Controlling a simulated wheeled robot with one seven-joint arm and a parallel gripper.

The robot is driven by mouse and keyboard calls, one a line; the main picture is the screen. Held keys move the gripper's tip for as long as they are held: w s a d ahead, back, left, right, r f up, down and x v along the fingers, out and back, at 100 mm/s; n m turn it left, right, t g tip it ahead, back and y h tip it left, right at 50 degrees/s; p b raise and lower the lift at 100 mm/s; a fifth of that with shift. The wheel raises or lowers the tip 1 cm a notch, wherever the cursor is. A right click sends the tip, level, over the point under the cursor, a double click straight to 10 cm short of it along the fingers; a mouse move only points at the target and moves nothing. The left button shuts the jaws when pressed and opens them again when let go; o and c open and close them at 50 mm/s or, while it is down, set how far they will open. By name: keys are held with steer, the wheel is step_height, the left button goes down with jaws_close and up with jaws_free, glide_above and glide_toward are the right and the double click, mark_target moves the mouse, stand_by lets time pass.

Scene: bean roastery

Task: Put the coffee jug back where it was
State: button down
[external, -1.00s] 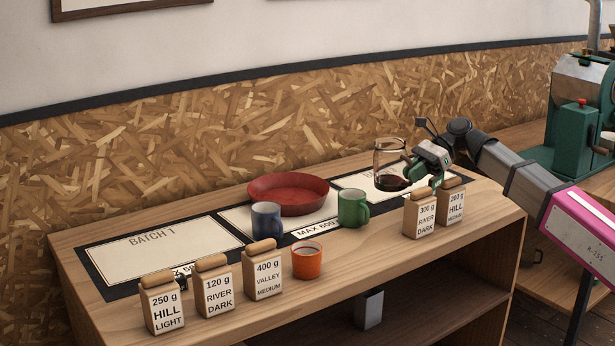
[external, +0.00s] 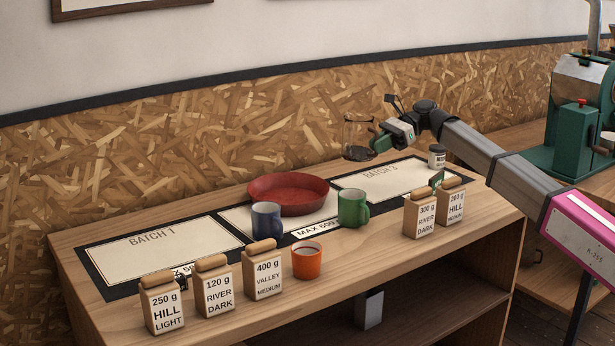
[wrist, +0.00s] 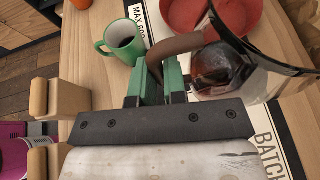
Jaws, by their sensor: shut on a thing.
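The coffee jug (external: 356,134) is clear glass with dark coffee at the bottom. It hangs in the air above the bench, over the far edge of the "BATCH 3" mat (external: 385,185). My gripper (external: 378,142) is shut on the jug's brown handle. In the wrist view my green fingers (wrist: 160,82) close around that handle, and the jug's glass (wrist: 222,70) fills the upper right. The jug looks close to upright in the external view. Nothing stands on the light part of the "BATCH 3" mat.
A red bowl (external: 262,191), a blue mug (external: 266,222) and a green mug (external: 353,208) stand left of the jug. An orange cup (external: 306,262) and several labelled bags (external: 420,219) line the front. A small jar (external: 437,157) stands at the mat's right.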

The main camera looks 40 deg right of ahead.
steer(key=shift+w+d+f, duration=1.3)
steer(key=shift+d+f, duration=0.45)
steer(key=shift+f, duration=0.05)
steer(key=shift+w+d+f, duration=1.35)
steer(key=shift+d+f, duration=0.4)
steer(key=shift+w+d+f, duration=1.3)
steer(key=shift+d+f, duration=0.45)
steer(key=shift+f, duration=0.05)
steer(key=shift+f, duration=0.1)
steer(key=c, duration=1.2)
jaws_free()
steer(key=shift+o, duration=0.2)
steer(key=shift+d, duration=0.1)
steer(key=v, duration=1.2)
